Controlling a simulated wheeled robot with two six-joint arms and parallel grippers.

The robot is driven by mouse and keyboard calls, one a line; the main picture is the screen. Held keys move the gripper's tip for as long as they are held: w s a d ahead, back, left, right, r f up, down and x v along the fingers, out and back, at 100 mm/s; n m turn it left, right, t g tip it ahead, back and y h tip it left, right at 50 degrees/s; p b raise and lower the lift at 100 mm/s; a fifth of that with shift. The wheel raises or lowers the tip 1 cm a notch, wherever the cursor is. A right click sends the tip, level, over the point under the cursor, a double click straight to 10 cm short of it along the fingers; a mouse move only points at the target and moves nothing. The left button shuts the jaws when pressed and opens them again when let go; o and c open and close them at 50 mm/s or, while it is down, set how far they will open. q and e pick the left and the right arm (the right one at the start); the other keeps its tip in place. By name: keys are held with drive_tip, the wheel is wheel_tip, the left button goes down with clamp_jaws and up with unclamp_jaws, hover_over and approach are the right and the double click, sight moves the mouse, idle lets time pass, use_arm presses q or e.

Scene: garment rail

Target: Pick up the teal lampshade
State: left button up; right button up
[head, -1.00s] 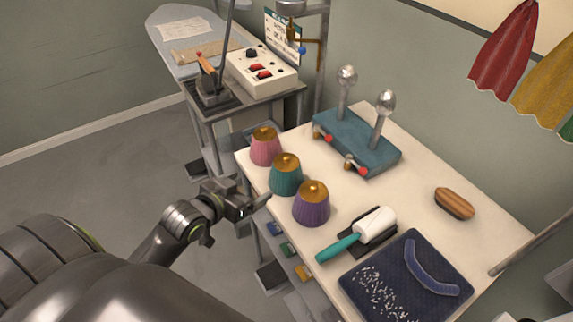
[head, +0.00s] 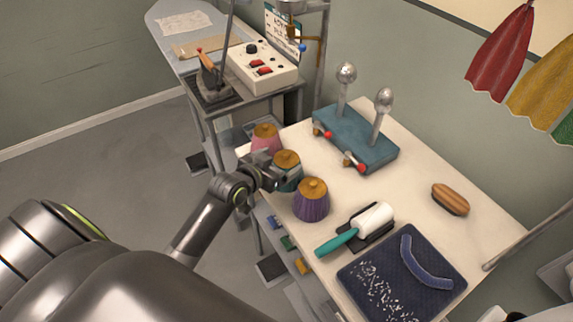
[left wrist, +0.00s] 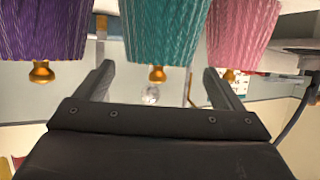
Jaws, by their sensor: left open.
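The teal lampshade (head: 288,158) stands on the white table between the pink and purple lampshades. It is pleated with a gold top, and my left gripper partly hides it in the head view. My left gripper (head: 277,175) is open at the teal lampshade. In the left wrist view, the teal lampshade (left wrist: 163,35) appears upside down, centred beyond and between the two open fingers (left wrist: 160,85). I cannot tell whether a finger touches it. My right gripper is not in view.
The pink lampshade (head: 265,137) and purple lampshade (head: 311,200) stand close on either side. A blue stand with two metal knobs (head: 355,140) is behind. A lint roller (head: 357,229), dark mat (head: 402,275) and wooden brush (head: 450,199) lie on the white table (head: 420,190).

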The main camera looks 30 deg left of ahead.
sight(290, 155)
use_arm(q)
drive_tip(key=shift+w+d+f+p, duration=0.15)
drive_tip(key=shift+w+p, duration=0.2)
drive_tip(key=shift+w, duration=0.35)
drive_tip(key=p+x, duration=0.1)
drive_tip(key=x, duration=0.2)
drive_tip(key=shift+w+d+f, duration=0.1)
drive_tip(key=shift+w+f, duration=0.05)
drive_tip(key=shift+w, duration=0.4)
drive_tip(key=c, duration=1)
